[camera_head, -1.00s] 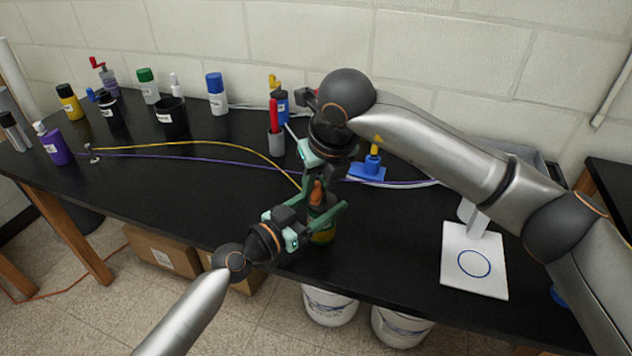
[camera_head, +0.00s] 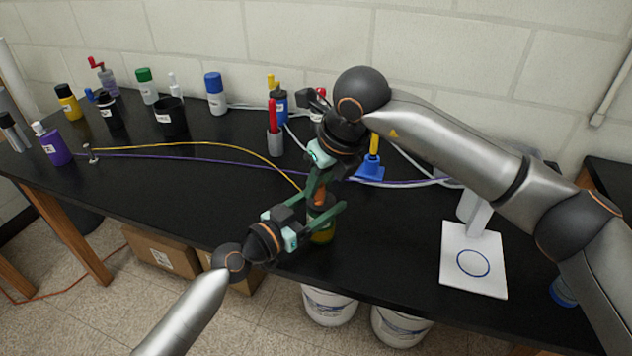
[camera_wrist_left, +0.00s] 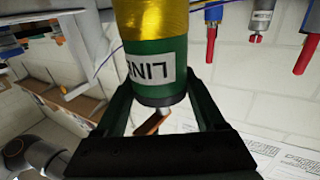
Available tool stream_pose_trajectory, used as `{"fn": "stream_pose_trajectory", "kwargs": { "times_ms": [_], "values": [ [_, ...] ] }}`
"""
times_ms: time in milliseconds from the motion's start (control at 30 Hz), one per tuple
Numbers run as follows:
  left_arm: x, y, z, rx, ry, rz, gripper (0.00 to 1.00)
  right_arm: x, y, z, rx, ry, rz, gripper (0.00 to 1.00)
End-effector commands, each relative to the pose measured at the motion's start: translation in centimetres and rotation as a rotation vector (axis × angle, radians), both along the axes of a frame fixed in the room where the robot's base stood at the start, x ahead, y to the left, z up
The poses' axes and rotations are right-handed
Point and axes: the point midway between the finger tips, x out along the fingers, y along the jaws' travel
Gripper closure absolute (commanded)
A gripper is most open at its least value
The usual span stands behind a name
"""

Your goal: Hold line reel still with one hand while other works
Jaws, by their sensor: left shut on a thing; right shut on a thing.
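The line reel (camera_head: 323,234) is a green cylinder with yellow line, standing near the table's front edge. In the left wrist view the reel (camera_wrist_left: 153,62) shows a white label reading "LINE", inverted, and wound yellow line. My left gripper (camera_head: 326,214) is shut around the reel's body. My right gripper (camera_head: 318,188) is above it, shut on the orange-brown crank handle (camera_head: 320,196) at the reel's top; the fingers partly hide it. The handle also shows in the left wrist view (camera_wrist_left: 152,123). Yellow line (camera_head: 200,144) runs from the reel to a small post (camera_head: 92,155) at left.
A purple line (camera_head: 200,160) crosses the table behind the reel. A red-capped grey holder (camera_head: 275,143) and a blue stand (camera_head: 370,172) are behind my grippers. A white plate with a blue circle (camera_head: 474,280) is at right. Several bottles and a black cup (camera_head: 172,122) stand left.

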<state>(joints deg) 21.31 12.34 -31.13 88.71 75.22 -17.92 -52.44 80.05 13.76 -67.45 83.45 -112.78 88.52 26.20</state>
Motion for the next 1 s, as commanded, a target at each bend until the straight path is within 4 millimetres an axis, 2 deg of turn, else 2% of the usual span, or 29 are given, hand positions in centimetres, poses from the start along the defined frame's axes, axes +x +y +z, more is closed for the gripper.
{"fn": "stream_pose_trajectory", "kwargs": {
  "times_ms": [500,1000],
  "values": [
    [0.0,0.0,0.0,0.001,0.0,0.0,0.92,0.1,-1.5,0.0,-0.001,0.001,0.378,1.0],
    [0.0,0.0,0.0,0.001,0.0,0.0,0.92,0.3,-1.9,0.0,0.0,0.0,0.506,1.0]
  ]
}}
